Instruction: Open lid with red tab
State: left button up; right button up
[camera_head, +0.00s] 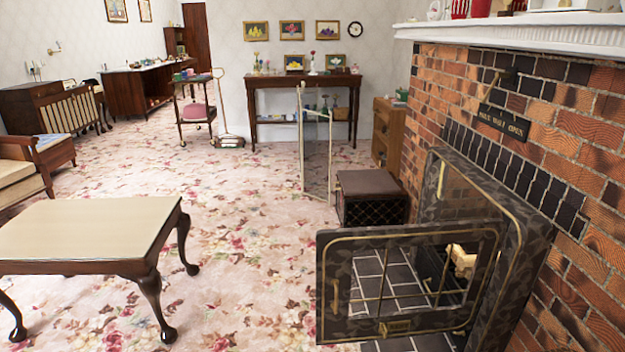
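I cannot make out a lid with a red tab. A dark box (372,211) with a brown padded top (370,183) stands on the carpet beside the fireplace; its top looks closed, and no red tab shows on it. Neither of my grippers is in view.
The brick fireplace (572,130) fills the right side, and its glass-paned door (408,238) stands swung out into the room. A low table (85,228) is at the left. A folding glass screen (316,155) stands behind the box. Floral carpet (245,225) is clear between them.

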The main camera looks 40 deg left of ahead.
aim_at(366, 182)
jog(key=i+j, duration=0.15)
jog(key=j, duration=0.25)
jog(key=i+j+u, duration=0.1)
jog(key=j, duration=0.3)
jog(key=i+j, duration=0.15)
jog(key=j, duration=0.25)
jog(key=i+j+u, duration=0.1)
jog(key=j, duration=0.3)
jog(key=i+j, duration=0.2)
jog(key=j, duration=0.15)
jog(key=i+j+u, duration=0.1)
jog(key=j, duration=0.3)
jog(key=i+j, duration=0.2)
jog(key=j, duration=0.15)
jog(key=i+j+u, duration=0.1)
jog(key=j, duration=0.3)
jog(key=i+j+z, duration=0.1)
jog(key=i+j, duration=0.25)
jog(key=i, duration=0.15)
